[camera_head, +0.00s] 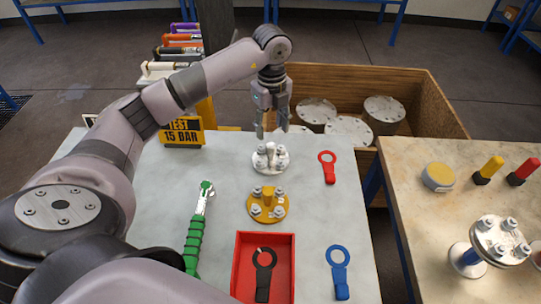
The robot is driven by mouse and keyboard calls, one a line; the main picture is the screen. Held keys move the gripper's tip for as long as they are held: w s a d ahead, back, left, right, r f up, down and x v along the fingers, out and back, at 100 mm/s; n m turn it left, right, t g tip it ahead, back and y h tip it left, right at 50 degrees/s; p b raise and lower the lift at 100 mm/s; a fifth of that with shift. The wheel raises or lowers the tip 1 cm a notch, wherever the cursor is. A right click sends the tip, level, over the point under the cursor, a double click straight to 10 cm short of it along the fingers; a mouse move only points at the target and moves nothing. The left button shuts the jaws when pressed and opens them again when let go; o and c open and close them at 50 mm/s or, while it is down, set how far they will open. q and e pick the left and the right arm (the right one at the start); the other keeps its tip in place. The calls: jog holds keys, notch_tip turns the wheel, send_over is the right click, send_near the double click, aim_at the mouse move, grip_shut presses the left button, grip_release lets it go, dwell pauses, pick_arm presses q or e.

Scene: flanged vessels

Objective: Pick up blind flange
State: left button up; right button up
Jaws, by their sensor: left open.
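My left gripper (273,130) points down, its fingers apart and empty, just above a silver round flange (258,165) on the grey table. The silver flange has an upright handle-like piece in its middle and bolts around it. A yellow flange (281,207) of similar form lies just in front of it. Several pale round discs (347,129) lie in the wooden crate behind the table. I cannot tell by look alone which of these is the blind flange. My right gripper is not in view.
A red tray (240,240) holds a black ring-ended tool. A red tag (328,166), a blue tag (339,267) and a green-handled wrench (195,235) lie on the table. A yellow "TEST 15 BAR" sign (182,131) stands at the back left. A flanged vessel (497,240) stands on the right table.

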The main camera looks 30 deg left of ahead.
aim_at(271, 144)
pick_arm(q)
notch_tip(271, 144, down, 2)
jog(key=shift+f, duration=0.7)
notch_tip(271, 144, down, 4)
jog(key=shift+a+r+p, duration=0.1)
jog(key=shift+r+p, duration=0.05)
jog(key=shift+p, duration=0.65)
jog(key=shift+f, duration=0.55)
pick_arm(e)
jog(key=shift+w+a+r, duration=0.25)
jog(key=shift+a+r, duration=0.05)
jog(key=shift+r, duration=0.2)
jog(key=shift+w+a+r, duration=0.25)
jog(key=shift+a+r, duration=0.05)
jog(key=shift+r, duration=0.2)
pick_arm(q)
jog(key=shift+c, duration=0.4)
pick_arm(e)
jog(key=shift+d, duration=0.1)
pick_arm(q)
jog(key=c, duration=0.4)
grip_shut()
jog(key=shift+w+r, duration=0.1)
jog(key=shift+w, duration=0.1)
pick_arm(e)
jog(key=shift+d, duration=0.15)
